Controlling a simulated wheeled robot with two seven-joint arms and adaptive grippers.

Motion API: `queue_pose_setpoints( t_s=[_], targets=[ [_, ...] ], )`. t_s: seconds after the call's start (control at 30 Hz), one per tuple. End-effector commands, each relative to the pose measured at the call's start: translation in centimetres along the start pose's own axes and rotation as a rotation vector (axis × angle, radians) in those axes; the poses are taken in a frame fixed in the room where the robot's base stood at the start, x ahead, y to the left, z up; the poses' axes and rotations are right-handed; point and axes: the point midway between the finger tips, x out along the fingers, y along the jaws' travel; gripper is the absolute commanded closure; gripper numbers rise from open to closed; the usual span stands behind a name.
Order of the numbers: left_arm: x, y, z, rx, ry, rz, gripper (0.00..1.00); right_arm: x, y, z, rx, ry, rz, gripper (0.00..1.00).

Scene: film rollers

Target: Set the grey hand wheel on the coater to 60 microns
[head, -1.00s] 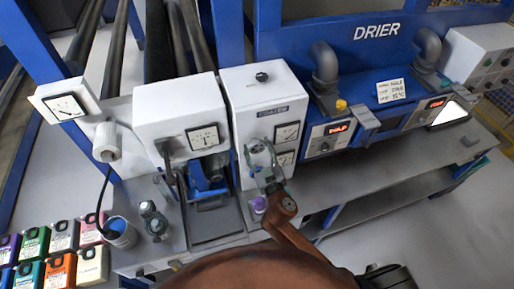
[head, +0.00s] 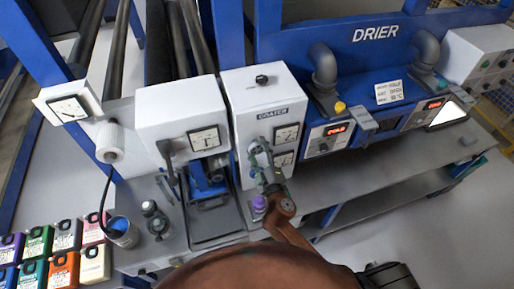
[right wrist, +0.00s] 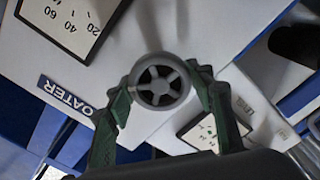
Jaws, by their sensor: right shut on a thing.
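The coater (head: 246,88) is a white cabinet in the middle of the head view. The grey hand wheel (right wrist: 160,82), round and spoked, shows at the centre of the right wrist view. My right gripper (head: 257,148) is at the coater's front face. Its green fingers (right wrist: 163,90) are shut on the wheel from both sides; in the head view they mostly hide it. A dial (right wrist: 70,20) marked 20, 40, 60 is partly cut off in the right wrist view. The coater's upper gauge (head: 287,134) is too small to read. My left gripper is not in view.
A second gauge (head: 284,158) sits just below the upper one. A purple-topped item (head: 259,203) stands close to my right arm. To the left are a white unit with a gauge (head: 204,139), a grey bottle (head: 156,220) and several coloured containers (head: 62,268). The drier (head: 376,92) is at right.

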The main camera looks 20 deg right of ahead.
Motion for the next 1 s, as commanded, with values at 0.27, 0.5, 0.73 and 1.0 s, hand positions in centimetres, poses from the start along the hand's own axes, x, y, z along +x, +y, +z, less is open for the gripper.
queue_pose_setpoints(
  t_s=[0.27,0.5,0.73,1.0],
  targets=[
    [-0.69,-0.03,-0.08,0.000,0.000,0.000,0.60,0.00,0.01,-0.02,-0.179,0.000,-0.001,0.75],
    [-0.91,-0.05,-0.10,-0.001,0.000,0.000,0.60,0.00,-0.03,-0.02,-0.259,0.001,-0.001,0.75],
    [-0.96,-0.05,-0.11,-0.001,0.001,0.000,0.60,-0.01,-0.05,-0.03,-0.282,0.002,0.000,0.75],
    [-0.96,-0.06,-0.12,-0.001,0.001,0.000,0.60,0.00,-0.06,-0.02,-0.282,0.002,-0.001,0.75]
  ],
)
